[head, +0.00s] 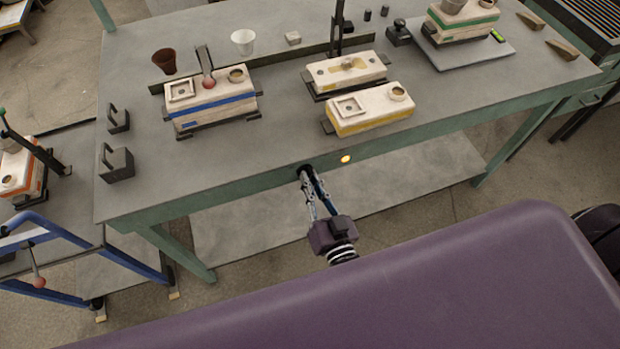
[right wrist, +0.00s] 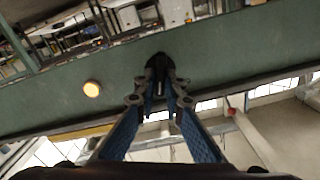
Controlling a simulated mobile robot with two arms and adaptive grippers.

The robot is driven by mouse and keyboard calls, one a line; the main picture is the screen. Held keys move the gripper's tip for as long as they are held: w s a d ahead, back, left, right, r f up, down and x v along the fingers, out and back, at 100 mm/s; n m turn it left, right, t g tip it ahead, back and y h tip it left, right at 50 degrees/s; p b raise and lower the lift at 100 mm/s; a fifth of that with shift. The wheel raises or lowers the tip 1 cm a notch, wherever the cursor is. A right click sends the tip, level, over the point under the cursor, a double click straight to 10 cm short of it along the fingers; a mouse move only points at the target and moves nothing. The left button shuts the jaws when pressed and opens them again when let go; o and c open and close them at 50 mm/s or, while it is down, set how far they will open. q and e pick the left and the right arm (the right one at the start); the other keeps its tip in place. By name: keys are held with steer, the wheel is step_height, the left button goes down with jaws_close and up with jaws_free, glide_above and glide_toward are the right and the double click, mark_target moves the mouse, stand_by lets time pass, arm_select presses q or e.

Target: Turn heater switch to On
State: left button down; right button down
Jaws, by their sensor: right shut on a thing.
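The heater switch (right wrist: 158,62) is a dark knob on the green front edge of the table, mostly hidden between my fingertips. My right gripper (head: 306,172) reaches the table's front edge with its fingers close together at the knob. In the right wrist view the right gripper (right wrist: 160,75) is shut on the knob. A round yellow light (head: 345,159) glows on the edge beside it, and the light also shows in the right wrist view (right wrist: 92,89). The knob's exact angle cannot be told. My left gripper is not in view.
The grey table (head: 240,155) holds a blue-striped box (head: 211,101), a yellow-striped box (head: 370,112), a brown cup (head: 164,62), a white cup (head: 243,41) and two dark weights at the left. A green-striped box (head: 463,23) stands on a scale at the back right.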

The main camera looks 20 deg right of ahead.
steer(key=m, duration=0.5)
steer(key=shift+d, duration=0.15)
stand_by(0.4)
steer(key=c, duration=2)
jaws_free()
steer(key=s, duration=1.2)
steer(key=shift+d, duration=0.2)
